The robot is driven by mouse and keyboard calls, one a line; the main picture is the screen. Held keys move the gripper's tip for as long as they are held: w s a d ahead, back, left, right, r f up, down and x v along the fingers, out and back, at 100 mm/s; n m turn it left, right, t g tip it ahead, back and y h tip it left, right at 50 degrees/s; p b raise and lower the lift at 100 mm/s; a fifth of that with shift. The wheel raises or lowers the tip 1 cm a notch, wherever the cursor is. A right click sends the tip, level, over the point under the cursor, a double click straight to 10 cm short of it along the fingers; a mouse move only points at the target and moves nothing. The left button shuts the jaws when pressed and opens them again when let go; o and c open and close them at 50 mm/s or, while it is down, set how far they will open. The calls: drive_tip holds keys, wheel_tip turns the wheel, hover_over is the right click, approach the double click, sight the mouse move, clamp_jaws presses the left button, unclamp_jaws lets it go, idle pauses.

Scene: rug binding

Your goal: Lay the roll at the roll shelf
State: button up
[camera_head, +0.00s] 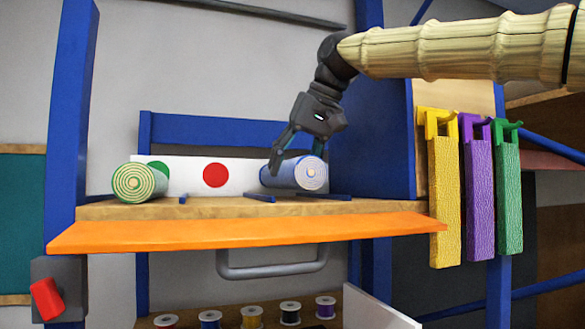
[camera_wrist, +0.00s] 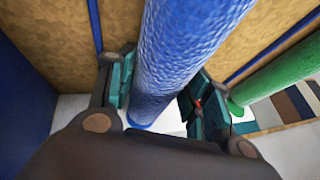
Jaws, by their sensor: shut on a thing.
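My gripper (camera_head: 295,160) is shut on the blue roll (camera_head: 296,174), with its fingers coming down from above on both sides. The roll's pale spiral end faces the head camera. The roll is at the right part of the wooden roll shelf (camera_head: 370,206), over the space between two low blue dividers. It is level and at or just above the shelf top; I cannot tell if it touches. In the wrist view the blue roll (camera_wrist: 185,50) runs between the teal finger pads (camera_wrist: 160,100). Any mark on the board behind it is hidden.
A green roll (camera_head: 140,183) lies at the shelf's left end. A white board (camera_head: 250,178) with a red dot (camera_head: 215,175) stands behind, above a free middle space. An orange strip (camera_head: 240,232) edges the front. Yellow, purple and green strips (camera_head: 478,190) hang at right; spools (camera_head: 252,316) sit below.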

drive_tip(key=shift+f, duration=0.35)
drive_tip(key=shift+w+f, duration=0.45)
drive_tip(key=shift+f, duration=0.1)
drive_tip(key=shift+s, duration=0.35)
drive_tip(key=o, duration=1.1)
drive_tip(key=shift+w+f, duration=0.1)
drive_tip(key=shift+w, duration=0.1)
drive_tip(key=shift+s, duration=0.15)
drive_tip(key=shift+r, duration=0.2)
drive_tip(key=b+v, duration=0.3)
drive_tip(key=v, duration=0.9)
